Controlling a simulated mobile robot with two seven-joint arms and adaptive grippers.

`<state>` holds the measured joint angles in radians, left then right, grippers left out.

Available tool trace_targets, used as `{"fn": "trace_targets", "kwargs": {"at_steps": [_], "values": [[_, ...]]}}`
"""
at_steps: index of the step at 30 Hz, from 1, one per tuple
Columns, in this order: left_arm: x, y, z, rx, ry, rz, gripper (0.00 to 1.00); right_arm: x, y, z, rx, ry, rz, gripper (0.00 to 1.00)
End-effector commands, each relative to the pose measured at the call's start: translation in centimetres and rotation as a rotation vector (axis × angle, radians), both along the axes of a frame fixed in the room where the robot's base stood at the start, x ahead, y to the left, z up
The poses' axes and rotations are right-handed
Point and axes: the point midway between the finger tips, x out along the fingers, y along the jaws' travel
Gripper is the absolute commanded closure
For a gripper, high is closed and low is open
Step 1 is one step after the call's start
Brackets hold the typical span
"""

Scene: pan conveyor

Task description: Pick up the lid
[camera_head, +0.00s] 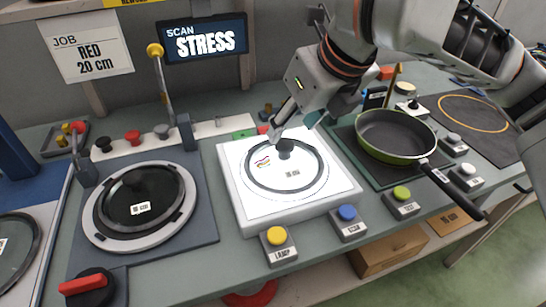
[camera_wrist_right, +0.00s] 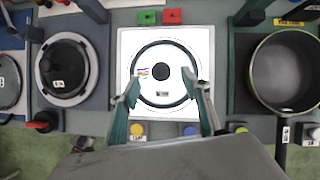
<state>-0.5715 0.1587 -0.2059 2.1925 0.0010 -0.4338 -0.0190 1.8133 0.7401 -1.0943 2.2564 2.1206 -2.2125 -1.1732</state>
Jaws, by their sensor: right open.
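A clear glass lid (camera_head: 313,176) with a dark rim and black knob (camera_head: 286,146) lies on the bright white light box (camera_head: 353,192). It bears a small label and rainbow-coloured streaks; the wrist view also shows this lid (camera_wrist_right: 150,93). My right gripper (camera_head: 287,118) is above the lid's back edge in the head view, near the knob. In the wrist view its two fingers (camera_wrist_right: 162,92) are spread, with the knob between and beyond them; nothing is held. A second lid (camera_head: 140,197) sits in a grey ring at left. My left gripper is not in view.
A green pan (camera_head: 395,135) stands on a dark mat at right, its handle pointing forward. Yellow (camera_head: 277,236), blue and green buttons line the front. A red-handled knob (camera_head: 85,284) is at lower left.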

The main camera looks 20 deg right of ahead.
Motion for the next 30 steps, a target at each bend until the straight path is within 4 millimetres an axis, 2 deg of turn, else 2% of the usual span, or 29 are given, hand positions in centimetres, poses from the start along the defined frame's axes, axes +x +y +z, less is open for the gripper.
{"fn": "trace_targets", "kwargs": {"at_steps": [1, 10, 15, 18, 23, 29, 30], "values": [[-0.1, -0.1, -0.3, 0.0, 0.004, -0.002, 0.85, 0.2, 0.1, -0.9, 0.001, 0.008, 0.001, 0.53], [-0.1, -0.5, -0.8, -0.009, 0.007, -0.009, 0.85, 1.5, 0.3, -3.4, 0.002, 0.008, 0.0, 0.53], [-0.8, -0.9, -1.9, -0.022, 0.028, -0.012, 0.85, 2.2, 0.5, -6.1, 0.002, 0.016, 0.002, 0.53], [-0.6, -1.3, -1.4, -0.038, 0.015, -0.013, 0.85, 2.8, 0.6, -7.1, 0.002, 0.013, 0.001, 0.53], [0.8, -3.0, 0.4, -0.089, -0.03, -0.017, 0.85, 3.2, 0.7, -7.2, 0.002, 0.002, 0.001, 0.53], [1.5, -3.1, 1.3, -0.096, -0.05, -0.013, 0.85, 3.2, 0.7, -6.8, 0.002, -0.005, 0.0, 0.53], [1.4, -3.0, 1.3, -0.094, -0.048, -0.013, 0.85, 3.2, 0.7, -6.8, 0.002, -0.005, 0.0, 0.61]]}}
